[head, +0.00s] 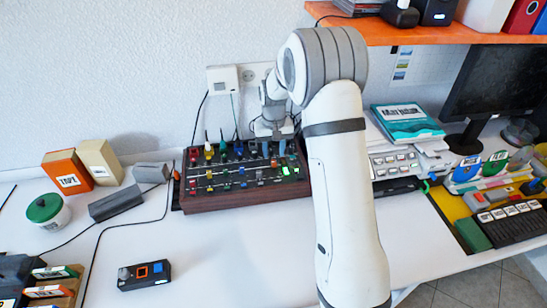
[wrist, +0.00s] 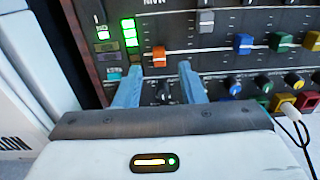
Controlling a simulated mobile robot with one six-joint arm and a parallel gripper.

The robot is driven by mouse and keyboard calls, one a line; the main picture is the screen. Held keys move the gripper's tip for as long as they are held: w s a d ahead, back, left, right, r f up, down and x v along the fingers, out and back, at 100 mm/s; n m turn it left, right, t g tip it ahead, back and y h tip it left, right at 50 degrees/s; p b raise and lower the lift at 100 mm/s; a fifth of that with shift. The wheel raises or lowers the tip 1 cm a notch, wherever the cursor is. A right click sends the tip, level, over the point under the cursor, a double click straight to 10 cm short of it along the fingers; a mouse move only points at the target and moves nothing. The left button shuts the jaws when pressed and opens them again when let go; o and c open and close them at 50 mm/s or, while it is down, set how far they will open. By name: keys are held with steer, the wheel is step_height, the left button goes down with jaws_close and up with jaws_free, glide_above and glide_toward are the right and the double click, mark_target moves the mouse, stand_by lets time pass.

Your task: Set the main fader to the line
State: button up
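The mixing console (head: 240,198) with a wooden front stands on the desk against the wall. In the head view, my gripper (head: 274,143) is over the back right of the console.
In the wrist view, a grey fader (wrist: 207,28), a blue fader (wrist: 243,43) and several knobs are right of the fingers. Green level lights (wrist: 129,32) are left. A small blue-buttoned box (head: 144,275) and a green-lidded jar (head: 47,211) stand on the desk.

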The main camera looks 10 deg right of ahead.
mark_target(274, 161)
steer(key=shift+r, duration=1.9)
steer(key=shift+s+r, duration=0.1)
steer(key=shift+r, duration=0.1)
steer(key=s+r, duration=0.7)
steer(key=s, duration=0.1)
steer(key=s+r+t, duration=0.1)
steer(key=s+r, duration=0.1)
steer(key=s, duration=1)
steer(key=s+d+r+t, duration=0.1)
steer(key=s+r, duration=0.1)
steer(key=s, duration=0.9)
steer(key=shift+s+d+t, duration=0.25)
steer(key=shift+s+t, duration=0.05)
steer(key=shift+s, duration=0.05)
steer(key=shift+r, duration=0.1)
